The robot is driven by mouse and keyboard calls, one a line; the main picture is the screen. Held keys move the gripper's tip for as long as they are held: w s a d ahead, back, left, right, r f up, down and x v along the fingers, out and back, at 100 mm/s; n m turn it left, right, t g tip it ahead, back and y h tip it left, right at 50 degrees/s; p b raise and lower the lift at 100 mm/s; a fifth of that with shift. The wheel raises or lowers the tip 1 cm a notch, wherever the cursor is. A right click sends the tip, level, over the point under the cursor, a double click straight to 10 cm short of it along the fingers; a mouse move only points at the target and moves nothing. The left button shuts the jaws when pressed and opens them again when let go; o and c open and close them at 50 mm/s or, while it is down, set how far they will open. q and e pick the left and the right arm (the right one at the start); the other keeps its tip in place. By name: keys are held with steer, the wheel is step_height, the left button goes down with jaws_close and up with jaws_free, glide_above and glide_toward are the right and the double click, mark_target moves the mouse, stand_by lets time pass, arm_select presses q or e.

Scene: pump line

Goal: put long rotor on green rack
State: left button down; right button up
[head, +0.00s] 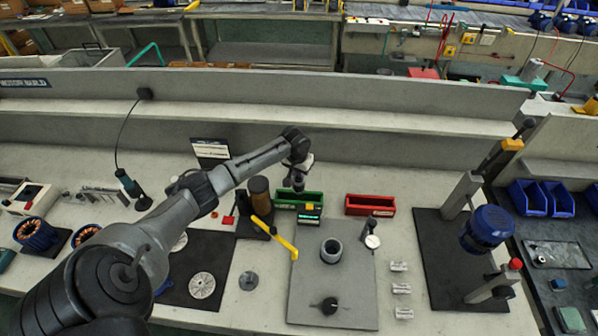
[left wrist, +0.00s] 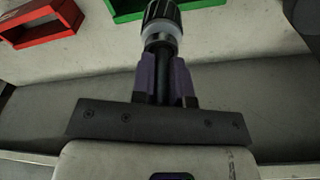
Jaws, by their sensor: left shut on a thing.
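My left gripper (head: 298,172) is over the back of the bench, just above and behind the green rack (head: 285,200). In the left wrist view, my left gripper (left wrist: 165,82) is shut on the shaft of a rotor (left wrist: 161,18) with a dark ribbed body and a pale collar. The rotor is held clear of the bench, and its far end is cut off by the frame edge. The green rack also shows in part at the top of the left wrist view (left wrist: 134,15). The rotor's full length cannot be told. My right gripper is not in view.
A red rack (head: 370,206) stands right of the green one. A grey plate (head: 305,290) with a ring-shaped housing (head: 331,250) lies in front, beside a yellow-handled tool (head: 275,236). A press stand with a blue motor (head: 487,228) is at right. A low wall runs behind.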

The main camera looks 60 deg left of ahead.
arm_select(q)
steer(key=shift+f, duration=0.15)
stand_by(0.3)
steer(key=shift+f, duration=0.35)
stand_by(0.4)
